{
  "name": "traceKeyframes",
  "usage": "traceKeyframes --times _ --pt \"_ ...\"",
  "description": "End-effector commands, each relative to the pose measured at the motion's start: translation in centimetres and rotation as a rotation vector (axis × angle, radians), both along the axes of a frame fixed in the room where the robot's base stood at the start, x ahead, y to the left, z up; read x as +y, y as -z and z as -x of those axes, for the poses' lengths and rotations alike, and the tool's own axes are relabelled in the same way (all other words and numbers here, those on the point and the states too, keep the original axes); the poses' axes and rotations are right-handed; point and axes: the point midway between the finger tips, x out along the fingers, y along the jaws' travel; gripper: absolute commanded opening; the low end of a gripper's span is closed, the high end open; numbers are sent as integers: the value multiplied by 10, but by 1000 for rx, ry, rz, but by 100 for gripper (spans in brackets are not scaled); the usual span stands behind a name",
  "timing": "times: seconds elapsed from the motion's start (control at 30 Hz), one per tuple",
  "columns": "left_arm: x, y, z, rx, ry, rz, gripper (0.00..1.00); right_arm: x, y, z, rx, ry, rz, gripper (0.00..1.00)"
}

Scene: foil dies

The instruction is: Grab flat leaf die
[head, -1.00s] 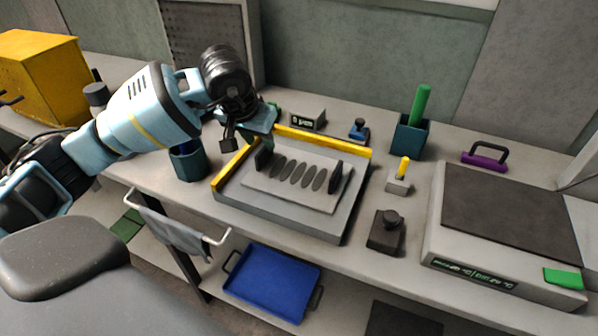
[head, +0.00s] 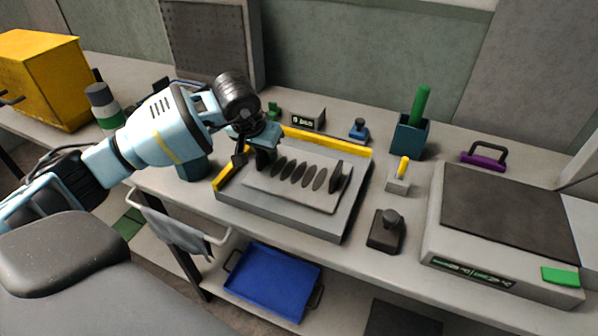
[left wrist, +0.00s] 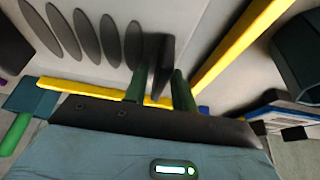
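A pale plate (head: 290,202) with a row of dark oval slots lies in the grey tray. Two dark, flat pieces that look like dies stand upright at its ends. The right one (head: 335,177) is clear of my gripper. The left one is mostly hidden by my left gripper (head: 262,158) in the head view. In the left wrist view this left die (left wrist: 161,65) stands between the two green fingers of my left gripper (left wrist: 158,92). The fingers are apart, one on each side of it, with a gap visible. I cannot tell which die is the flat leaf one. My right gripper is not in view.
The grey tray (head: 285,222) has yellow fences along its back and left. A teal cup (head: 410,140) with a green rod, a dark block (head: 386,232) and a hot-plate device (head: 455,258) stand to the right. A blue tray (head: 270,283) lies below.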

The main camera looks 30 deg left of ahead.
Motion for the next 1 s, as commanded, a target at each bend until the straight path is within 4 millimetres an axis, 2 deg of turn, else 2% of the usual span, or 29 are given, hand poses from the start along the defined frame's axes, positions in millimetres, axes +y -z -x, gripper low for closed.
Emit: traceKeyframes --times 0.03,0.2,1.0 --pt "0 0 0 0 0 0 19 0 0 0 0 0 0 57" --pt "0 0 0 0 0 0 0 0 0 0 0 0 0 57" --pt "0 -1 0 0 -1 0 0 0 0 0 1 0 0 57"
